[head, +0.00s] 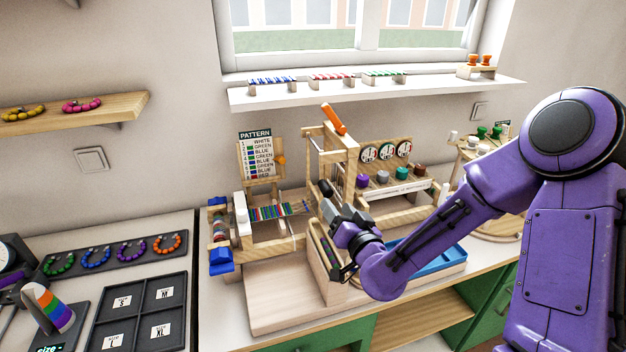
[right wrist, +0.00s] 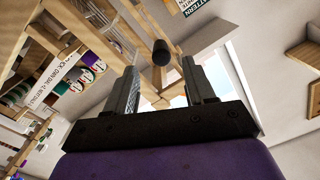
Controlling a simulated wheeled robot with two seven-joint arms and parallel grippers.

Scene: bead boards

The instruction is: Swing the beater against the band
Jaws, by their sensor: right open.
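The band (head: 277,212), a strip of coloured beads, lies stretched on the wooden loom left of the middle in the head view. A wooden frame stands to its right. A black cylindrical knob (head: 325,187), which looks like the beater's handle, sticks out by that frame. My right gripper (head: 331,208) is open and close to this knob. In the right wrist view the knob (right wrist: 161,52) shows between and just beyond the open fingertips (right wrist: 161,70), with no grip on it. The beater's lower part is partly hidden by the gripper. My left gripper is not in view.
A pattern card (head: 261,155) stands behind the loom. An orange lever (head: 333,119) tops the frame. Gauges and coloured knobs (head: 383,177) stand to the right, with a blue tray (head: 440,262) below. Bead rings and a sorting tray (head: 178,304) are on the left.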

